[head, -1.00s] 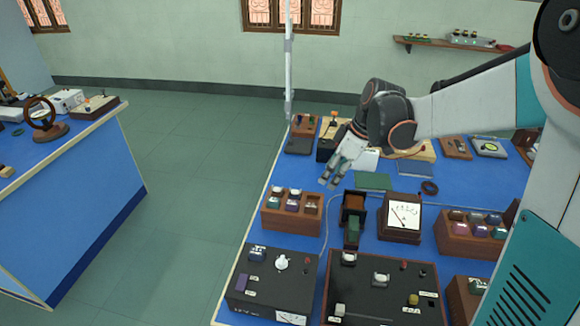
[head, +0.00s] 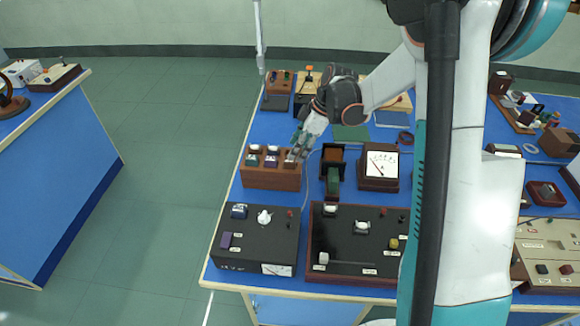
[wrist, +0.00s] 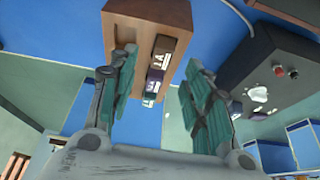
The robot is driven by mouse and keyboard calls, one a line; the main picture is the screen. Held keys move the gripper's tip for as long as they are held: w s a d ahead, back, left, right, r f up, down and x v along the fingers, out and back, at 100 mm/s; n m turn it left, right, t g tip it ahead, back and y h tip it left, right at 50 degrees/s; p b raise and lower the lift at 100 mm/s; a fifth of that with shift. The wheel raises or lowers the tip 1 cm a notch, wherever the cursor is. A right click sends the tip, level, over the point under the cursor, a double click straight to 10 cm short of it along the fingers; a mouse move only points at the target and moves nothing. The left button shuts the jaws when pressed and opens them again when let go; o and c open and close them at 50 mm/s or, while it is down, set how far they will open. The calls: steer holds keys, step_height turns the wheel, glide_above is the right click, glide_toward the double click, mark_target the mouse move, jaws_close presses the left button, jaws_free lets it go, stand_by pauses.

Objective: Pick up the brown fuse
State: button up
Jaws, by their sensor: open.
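A wooden fuse rack (head: 270,177) stands on the blue bench in the head view, left of a meter. It holds several small fuses in two rows. The brown fuse (head: 290,162) appears to be at the right end of the near row, partly hard to tell from the wood. My gripper (head: 298,146) is just above the rack's right end. In the wrist view, my gripper (wrist: 162,64) is open, with green-padded fingers either side of labelled fuses. The rack (wrist: 150,22) shows above them there. The nearest labelled fuse (wrist: 165,47) looks brownish. The gripper holds nothing.
A brown-and-green holder (head: 332,170) and a dial meter (head: 379,167) stand right of the rack. Two dark control boxes, one at left (head: 254,240) and one at right (head: 350,245), sit in front. The floor left of the bench is clear.

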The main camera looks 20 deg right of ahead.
mark_target(290, 160)
steer(key=shift+b+x, duration=1)
steer(key=shift+x, duration=1.7)
steer(key=shift+s+a+r, duration=0.1)
steer(key=shift+a, duration=0.05)
jaws_close()
